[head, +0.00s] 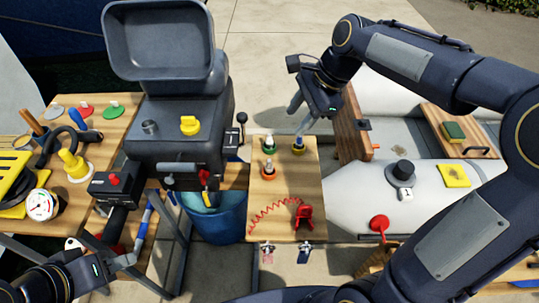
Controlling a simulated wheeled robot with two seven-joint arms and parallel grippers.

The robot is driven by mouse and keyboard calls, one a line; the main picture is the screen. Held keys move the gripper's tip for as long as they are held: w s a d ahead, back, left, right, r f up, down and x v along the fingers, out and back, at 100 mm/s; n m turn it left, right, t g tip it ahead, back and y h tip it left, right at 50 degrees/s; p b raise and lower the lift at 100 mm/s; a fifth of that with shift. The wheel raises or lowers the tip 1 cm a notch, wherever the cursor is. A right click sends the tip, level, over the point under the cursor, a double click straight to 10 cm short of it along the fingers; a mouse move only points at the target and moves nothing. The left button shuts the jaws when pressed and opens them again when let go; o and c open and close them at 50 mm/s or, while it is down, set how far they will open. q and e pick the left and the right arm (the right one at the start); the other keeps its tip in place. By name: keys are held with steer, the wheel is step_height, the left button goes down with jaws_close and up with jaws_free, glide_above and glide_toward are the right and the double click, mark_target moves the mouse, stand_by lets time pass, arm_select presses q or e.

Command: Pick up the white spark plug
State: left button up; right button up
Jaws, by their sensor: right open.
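The board (308,192) also holds a red coiled cord with a red clip (304,216). A dark outboard motor (182,128) and a blue bucket (216,222) stand left of it. A grey inflatable boat (355,190) lies right. A cluttered wooden table (85,210) is at left.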

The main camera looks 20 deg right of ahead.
mark_target(270, 136)
steer(key=w+a+f+m+b, duration=0.1)
steer(key=w+f, duration=0.1)
steer(key=f, duration=0.2)
steer(key=w+a+f+m+b, duration=0.1)
steer(key=w+a+f, duration=0.1)
steer(key=f, duration=0.1)
steer(key=w+a+f+m+g+b, duration=0.1)
steer(key=w+a+f+m, duration=0.1)
steer(key=f, duration=0.2)
steer(key=shift+w+f, duration=0.15)
steer(key=shift+f, duration=0.2)
jaws_close()
arm_select(q)
step_height(270, 136, down, 4)
steer(key=shift+f, duration=0.2)
arm_select(e)
steer(key=shift+r, duration=0.1)
